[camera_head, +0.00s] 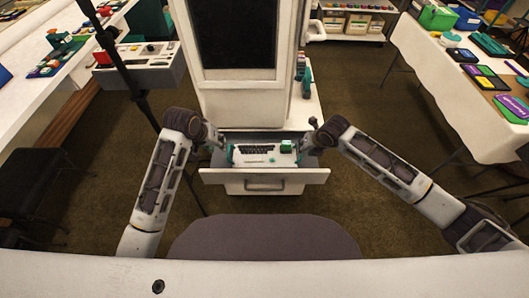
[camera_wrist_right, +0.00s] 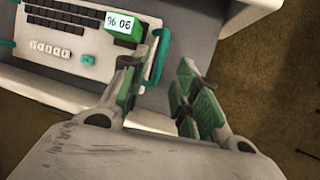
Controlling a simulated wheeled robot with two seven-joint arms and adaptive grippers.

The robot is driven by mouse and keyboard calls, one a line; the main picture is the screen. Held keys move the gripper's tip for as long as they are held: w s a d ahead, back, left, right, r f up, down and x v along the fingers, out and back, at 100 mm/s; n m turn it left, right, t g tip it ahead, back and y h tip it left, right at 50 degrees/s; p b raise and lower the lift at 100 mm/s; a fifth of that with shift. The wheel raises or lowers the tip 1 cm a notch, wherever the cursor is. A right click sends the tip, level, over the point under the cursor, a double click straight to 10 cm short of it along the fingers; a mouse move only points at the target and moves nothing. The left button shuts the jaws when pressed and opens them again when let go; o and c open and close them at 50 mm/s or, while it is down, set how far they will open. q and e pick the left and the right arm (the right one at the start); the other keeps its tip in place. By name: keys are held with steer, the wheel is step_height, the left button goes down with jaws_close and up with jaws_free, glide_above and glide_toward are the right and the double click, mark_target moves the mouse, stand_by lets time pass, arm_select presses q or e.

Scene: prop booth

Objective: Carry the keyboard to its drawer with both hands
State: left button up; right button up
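The keyboard (camera_head: 262,154) is a white board with dark keys, pale keys in front, a small green block at its right rear and teal handles at its ends. It lies inside the pulled-out drawer (camera_head: 262,176) and appears flat. It also shows in the right wrist view (camera_wrist_right: 60,45). My left gripper (camera_head: 219,147) is at the keyboard's left end; its fingers are too small to read. My right gripper (camera_wrist_right: 160,85) is open at the right end. Its fingers are spread, with the right teal handle (camera_wrist_right: 157,55) between or just beyond them; nothing is gripped.
The drawer belongs to a white cabinet (camera_head: 245,100) with a dark panel. A dark stand pole (camera_head: 125,70) rises left of it. Tables with props stand left (camera_head: 40,85) and right (camera_head: 450,85). A grey rounded surface (camera_head: 262,238) lies in front; brown carpet is free at the sides.

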steer(key=v, duration=0.7)
steer(key=shift+a, duration=0.15)
stand_by(0.6)
